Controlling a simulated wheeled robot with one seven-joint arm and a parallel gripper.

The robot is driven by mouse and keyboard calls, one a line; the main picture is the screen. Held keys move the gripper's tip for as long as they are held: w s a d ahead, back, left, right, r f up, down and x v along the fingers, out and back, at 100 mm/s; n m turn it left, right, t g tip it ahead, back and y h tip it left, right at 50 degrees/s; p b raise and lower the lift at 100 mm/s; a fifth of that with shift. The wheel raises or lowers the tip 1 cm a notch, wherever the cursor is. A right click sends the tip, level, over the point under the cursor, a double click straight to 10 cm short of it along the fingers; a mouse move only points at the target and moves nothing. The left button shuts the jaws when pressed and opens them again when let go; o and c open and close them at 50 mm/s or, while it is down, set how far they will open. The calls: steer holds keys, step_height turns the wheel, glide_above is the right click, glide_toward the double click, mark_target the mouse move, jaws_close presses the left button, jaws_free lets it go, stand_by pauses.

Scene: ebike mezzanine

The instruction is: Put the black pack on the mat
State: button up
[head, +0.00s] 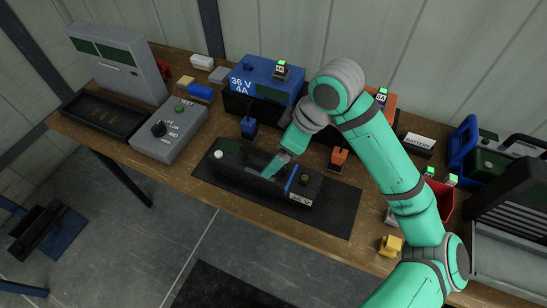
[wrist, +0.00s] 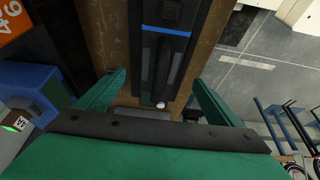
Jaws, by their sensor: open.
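The black pack (head: 240,163) lies lengthwise on the dark mat (head: 335,218) on the workbench. It has a blue band, a "36 V" label at its right end and a white knob at its left end. My gripper (head: 274,166) is open just over the pack and hides part of its middle. In the wrist view the pack (wrist: 162,60) runs between my two open fingers (wrist: 158,80), with the white knob nearest me. Whether the fingers touch it cannot be told.
The blue charger (head: 262,82) and an orange charger stand behind the mat, with blue and orange plugs in front. A grey tester (head: 165,135) stands left. A red bin (head: 440,200), a yellow block (head: 390,245) and a black-finned unit (head: 515,205) are to the right.

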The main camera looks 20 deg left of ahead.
steer(key=shift+v, duration=1.05)
steer(key=shift+s+r, duration=0.1)
steer(key=shift+r, duration=0.2)
steer(key=shift+d, duration=0.1)
